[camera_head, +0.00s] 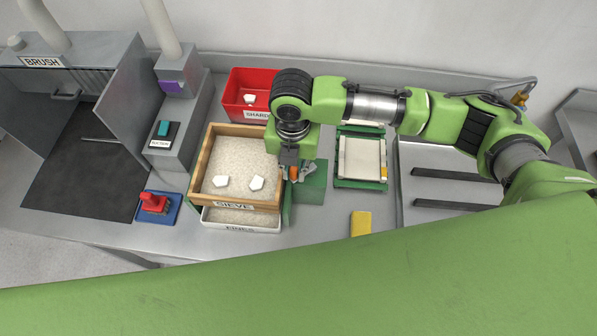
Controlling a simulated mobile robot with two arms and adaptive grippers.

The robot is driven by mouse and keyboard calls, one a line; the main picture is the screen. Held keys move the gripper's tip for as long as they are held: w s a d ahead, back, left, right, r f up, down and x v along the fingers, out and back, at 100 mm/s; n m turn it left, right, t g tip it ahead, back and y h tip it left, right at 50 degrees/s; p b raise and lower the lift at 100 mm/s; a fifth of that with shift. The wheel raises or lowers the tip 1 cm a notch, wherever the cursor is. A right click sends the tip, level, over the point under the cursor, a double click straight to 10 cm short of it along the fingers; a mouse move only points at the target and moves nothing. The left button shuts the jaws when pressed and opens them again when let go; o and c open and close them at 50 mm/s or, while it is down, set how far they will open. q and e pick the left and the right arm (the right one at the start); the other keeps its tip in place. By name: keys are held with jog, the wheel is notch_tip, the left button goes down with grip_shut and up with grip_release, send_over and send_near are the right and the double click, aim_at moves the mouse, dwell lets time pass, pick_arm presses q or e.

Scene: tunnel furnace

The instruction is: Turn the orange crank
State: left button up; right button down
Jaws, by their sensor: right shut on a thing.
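My right gripper (297,173) reaches down from the right-hand arm at the right side of the sieve and is shut on the orange crank (294,171). Only a small orange part of the crank shows between the fingers; the rest is hidden by the gripper. The crank is beside a green box (312,190), at the right of the wooden-framed sieve (199,166). The sieve holds pale grains and two white pieces. My left gripper is not in view.
A white tray (240,226) sits under the sieve. A red bin (235,92) is behind it. A green-framed plate (361,184) and a yellow block (361,223) lie to the right. A red-handled device (154,203) and the BRUSH cabinet (128,85) stand left.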

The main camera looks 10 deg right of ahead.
jog(key=m, duration=0.1)
jog(key=w+m, duration=0.2)
jog(key=shift+a+r+m, duration=0.1)
jog(key=shift+a+m, duration=0.15)
jog(key=shift+m, duration=0.15)
jog(key=m, duration=0.1)
jog(key=w+m, duration=0.1)
jog(key=m, duration=0.1)
jog(key=shift+w+m, duration=0.25)
jog(key=shift+m, duration=0.05)
jog(key=m, duration=0.2)
jog(key=w+m, duration=0.1)
jog(key=shift+w+d+m, duration=0.3)
jog(key=shift+d+m, duration=0.05)
jog(key=shift+m, duration=0.05)
jog(key=m, duration=0.1)
jog(key=w+d+m, duration=0.1)
jog(key=m, duration=0.1)
jog(key=shift+w+m, duration=0.1)
jog(key=shift+m, duration=0.2)
jog(key=s+d+m, duration=0.1)
jog(key=d+m, duration=0.7)
jog(key=m, duration=1.2)
jog(key=s+m, duration=0.6)
jog(key=m, duration=0.9)
jog(key=shift+s+a, duration=0.3)
jog(key=shift+a, duration=0.05)
